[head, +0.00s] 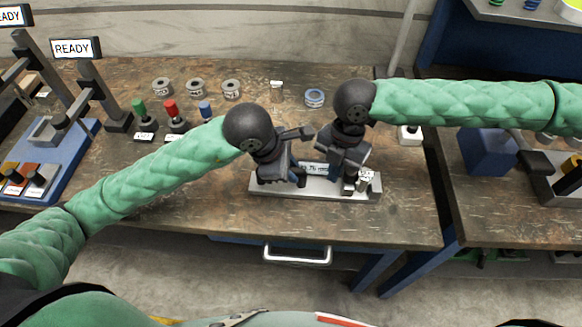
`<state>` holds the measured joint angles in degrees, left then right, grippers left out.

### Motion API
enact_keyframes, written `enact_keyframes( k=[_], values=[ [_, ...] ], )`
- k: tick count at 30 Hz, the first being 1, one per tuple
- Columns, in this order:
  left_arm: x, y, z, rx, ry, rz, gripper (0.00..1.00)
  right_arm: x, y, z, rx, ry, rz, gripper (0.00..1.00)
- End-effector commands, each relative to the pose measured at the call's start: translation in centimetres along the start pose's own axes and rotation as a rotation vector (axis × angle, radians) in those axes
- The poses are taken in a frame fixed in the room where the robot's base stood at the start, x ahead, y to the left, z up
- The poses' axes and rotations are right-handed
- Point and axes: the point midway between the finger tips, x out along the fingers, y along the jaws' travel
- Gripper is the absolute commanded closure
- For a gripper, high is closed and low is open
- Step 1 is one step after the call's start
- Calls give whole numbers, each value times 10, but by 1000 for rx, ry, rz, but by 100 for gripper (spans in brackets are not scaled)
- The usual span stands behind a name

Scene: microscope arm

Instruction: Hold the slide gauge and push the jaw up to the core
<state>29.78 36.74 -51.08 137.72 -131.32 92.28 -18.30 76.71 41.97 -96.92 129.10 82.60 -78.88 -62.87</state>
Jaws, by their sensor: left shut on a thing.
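The slide gauge (318,194) is a long pale grey bar near the front edge of the table, with a small lettered display (315,169) on it. My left gripper (283,182) is over the gauge's left part and shut on it. My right gripper (350,185) is low over the gauge's right part; whether its fingers are open or shut is unclear. A small pale, marked piece (366,181) at the right end, beside the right gripper, may be the core. The jaw is hidden or too small to tell apart behind the grippers.
Several grey labelled rolls (195,88) and a blue ring (314,98) stand along the back. Green, red (175,115) and blue-topped items stand at the left. A blue block (488,152) is on the right table, across a gap.

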Motion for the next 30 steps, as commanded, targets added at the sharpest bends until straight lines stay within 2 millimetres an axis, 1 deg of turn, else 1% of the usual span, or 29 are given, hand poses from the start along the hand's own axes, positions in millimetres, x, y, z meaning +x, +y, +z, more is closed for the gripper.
enact_keyframes(
  k=[9,14,30],
  values=[
    [0,0,0,0,0,1,100,0,11,-6,-1,-1,1,100],
    [0,0,0,0,-1,1,100,-2,12,-7,-1,-1,2,100],
    [0,0,1,1,-2,0,100,-36,12,-14,0,0,3,100]
  ],
)
